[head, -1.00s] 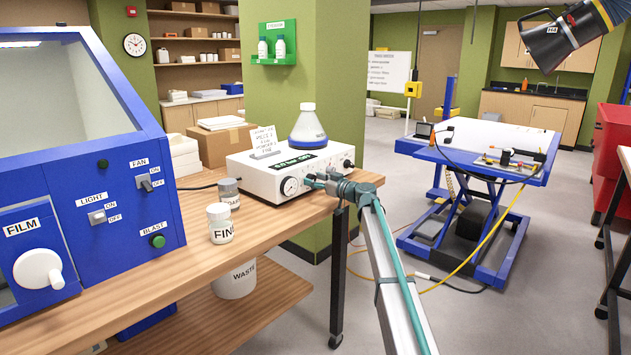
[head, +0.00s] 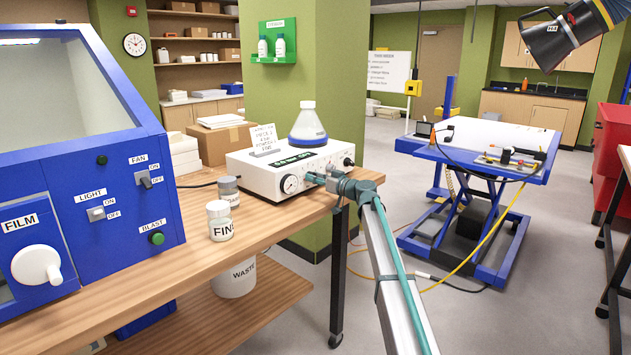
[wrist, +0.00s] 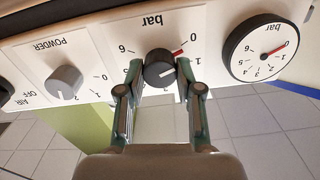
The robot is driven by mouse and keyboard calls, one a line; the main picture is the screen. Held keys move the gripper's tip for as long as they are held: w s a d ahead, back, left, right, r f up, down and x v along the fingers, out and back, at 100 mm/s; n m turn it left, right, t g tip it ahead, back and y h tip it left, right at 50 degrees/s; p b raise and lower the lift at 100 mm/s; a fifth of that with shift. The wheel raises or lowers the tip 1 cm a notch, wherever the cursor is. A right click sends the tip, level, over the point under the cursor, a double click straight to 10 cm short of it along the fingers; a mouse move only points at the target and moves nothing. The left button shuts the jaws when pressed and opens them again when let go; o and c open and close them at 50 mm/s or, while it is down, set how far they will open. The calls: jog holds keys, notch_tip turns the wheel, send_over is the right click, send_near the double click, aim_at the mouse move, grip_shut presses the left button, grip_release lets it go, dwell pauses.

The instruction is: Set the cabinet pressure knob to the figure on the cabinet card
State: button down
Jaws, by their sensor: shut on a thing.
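The pressure knob (wrist: 158,68) is a dark round knob under the word "bar" on the white control box (head: 262,184). My gripper (wrist: 158,73) is shut on this knob, one finger on each side. In the head view my gripper (head: 318,178) is at the box's front and hides the knob. The cabinet card (head: 264,139) stands on top of the box; its small print is too blurred to read surely.
A round gauge (wrist: 264,48) beside the knob has its red needle near 0. A POWDER knob (wrist: 64,82) is on the other side. A flask (head: 308,125) stands on the box. Jars, including one marked FINE (head: 220,221), stand on the bench left of it.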

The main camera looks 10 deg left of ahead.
jog(key=m+b, duration=0.1)
jog(key=m, duration=0.9)
jog(key=shift+m, duration=0.4)
jog(key=m+p, duration=0.2)
jog(key=m, duration=0.2)
jog(key=shift+r, duration=0.1)
jog(key=m+p, duration=0.2)
jog(key=m, duration=0.2)
jog(key=m+p, duration=0.3)
jog(key=shift+m, duration=0.4)
jog(key=m+p, duration=0.4)
jog(key=m, duration=0.1)
jog(key=shift+m+p, duration=0.85)
jog(key=shift+m, duration=0.25)
jog(key=shift+f, duration=0.2)
